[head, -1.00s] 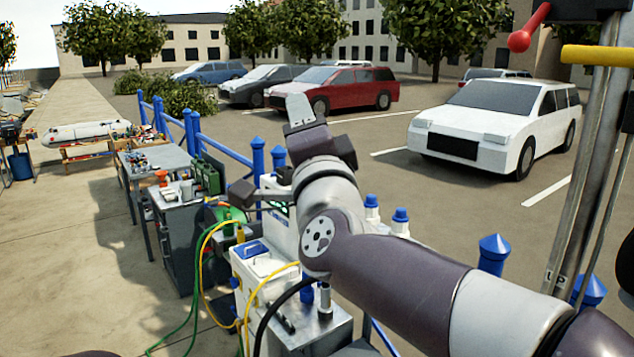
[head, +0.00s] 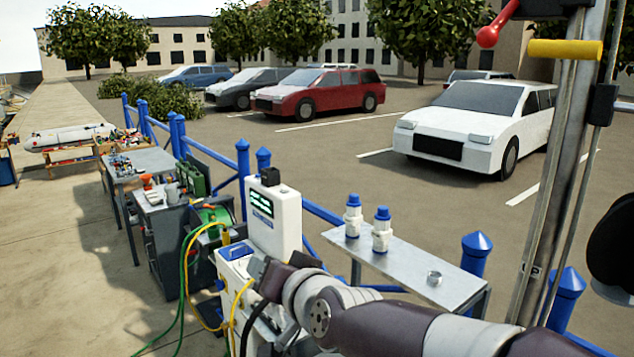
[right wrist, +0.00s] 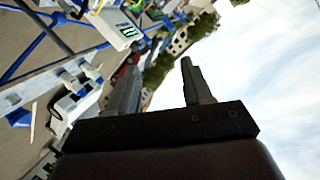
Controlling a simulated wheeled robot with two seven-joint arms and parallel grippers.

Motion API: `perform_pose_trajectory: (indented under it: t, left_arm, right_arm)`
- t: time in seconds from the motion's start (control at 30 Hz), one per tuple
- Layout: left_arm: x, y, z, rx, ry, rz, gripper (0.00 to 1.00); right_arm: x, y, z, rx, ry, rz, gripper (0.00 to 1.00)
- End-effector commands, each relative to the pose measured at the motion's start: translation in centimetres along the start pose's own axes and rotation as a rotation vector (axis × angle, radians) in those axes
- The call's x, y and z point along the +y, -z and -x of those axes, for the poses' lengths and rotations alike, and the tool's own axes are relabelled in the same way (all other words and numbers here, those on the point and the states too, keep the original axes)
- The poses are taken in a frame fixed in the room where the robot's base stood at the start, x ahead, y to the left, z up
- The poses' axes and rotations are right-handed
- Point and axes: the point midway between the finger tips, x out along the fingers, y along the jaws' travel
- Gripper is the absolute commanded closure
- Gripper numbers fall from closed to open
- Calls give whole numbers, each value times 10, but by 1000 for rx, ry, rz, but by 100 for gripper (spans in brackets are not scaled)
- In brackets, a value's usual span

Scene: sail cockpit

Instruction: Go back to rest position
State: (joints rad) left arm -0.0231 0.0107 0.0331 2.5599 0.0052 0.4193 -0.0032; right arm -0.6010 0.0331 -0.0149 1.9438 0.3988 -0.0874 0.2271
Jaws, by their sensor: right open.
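My right arm comes in from the lower right in the head view and lies low across the front. Its gripper (head: 262,270) is in front of the white box with a green display (head: 273,222), overlapping it from my viewpoint; I cannot tell whether they touch. In the right wrist view the two fingers of the right gripper (right wrist: 158,72) stand apart with nothing between them, against sky and trees. The wrist picture is tilted. My left gripper is not in view.
A metal table (head: 408,262) with two blue-capped white bottles (head: 368,222) stands behind my right arm. A metal mast (head: 560,170) rises at right. Blue fence posts (head: 475,258), yellow and green hoses (head: 184,275) and workbenches (head: 150,162) are close by. Open pavement (head: 60,270) lies left.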

Motion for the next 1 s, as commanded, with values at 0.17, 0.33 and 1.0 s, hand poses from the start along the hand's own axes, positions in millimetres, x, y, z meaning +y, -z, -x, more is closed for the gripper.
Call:
perform_pose_trajectory:
  t: [0.17, 0.33, 1.0]
  left_arm:
    - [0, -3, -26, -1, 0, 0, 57]
    - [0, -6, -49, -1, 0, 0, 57]
    - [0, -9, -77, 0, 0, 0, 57]
  right_arm:
    - [148, -128, 22, -412, -269, 221, 50]
    - [268, -222, 95, -776, -475, 278, 50]
    - [360, -282, 174, -943, -676, 98, 50]
